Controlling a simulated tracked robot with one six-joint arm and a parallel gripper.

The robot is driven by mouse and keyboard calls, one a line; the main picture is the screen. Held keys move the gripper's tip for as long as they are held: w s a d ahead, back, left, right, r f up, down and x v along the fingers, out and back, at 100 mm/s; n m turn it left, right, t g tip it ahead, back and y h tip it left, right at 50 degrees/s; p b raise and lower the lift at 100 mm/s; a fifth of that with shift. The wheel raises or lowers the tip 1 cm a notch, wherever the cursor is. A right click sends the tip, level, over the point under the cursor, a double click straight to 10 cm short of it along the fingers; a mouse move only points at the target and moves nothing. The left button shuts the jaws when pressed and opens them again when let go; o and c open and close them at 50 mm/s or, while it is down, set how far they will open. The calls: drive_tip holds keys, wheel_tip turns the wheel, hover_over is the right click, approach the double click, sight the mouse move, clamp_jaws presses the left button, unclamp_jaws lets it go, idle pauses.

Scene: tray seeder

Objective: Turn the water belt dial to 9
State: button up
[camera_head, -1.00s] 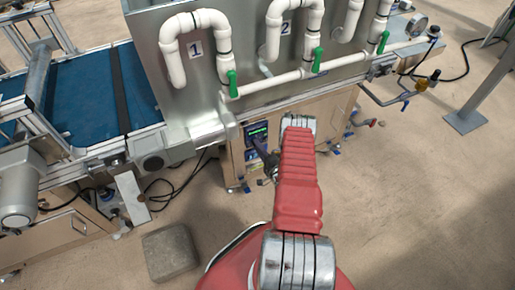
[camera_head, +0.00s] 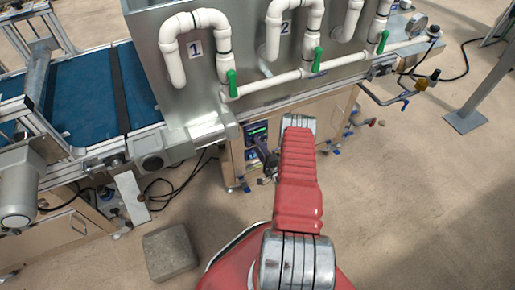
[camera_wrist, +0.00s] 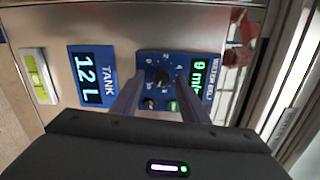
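The water belt panel (camera_wrist: 199,66) is a blue plate in the wrist view, seen turned sideways. Its green display (camera_wrist: 198,78) reads 9 with a unit partly cut off. The dark round water belt dial (camera_wrist: 158,75) sits in the panel's middle, with small numbers around it. My gripper (camera_wrist: 158,84) is open, with one finger on each side of the dial in the picture. I cannot tell whether the fingers touch it. In the head view, my gripper (camera_head: 269,162) is close in front of the panel (camera_head: 256,131) and hides part of it.
A blue tank panel (camera_wrist: 88,66) reading 12 L is beside the water belt panel. Two small buttons, one green (camera_wrist: 172,106), lie near the dial. White pipes with green valves (camera_head: 232,82) stand above. A grey block (camera_head: 170,252) lies on the floor.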

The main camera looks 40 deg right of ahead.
drive_tip(key=v, duration=1.3)
drive_tip(key=shift+s, duration=0.4)
drive_tip(key=shift+a+f, duration=0.1)
drive_tip(key=shift+f, duration=0.1)
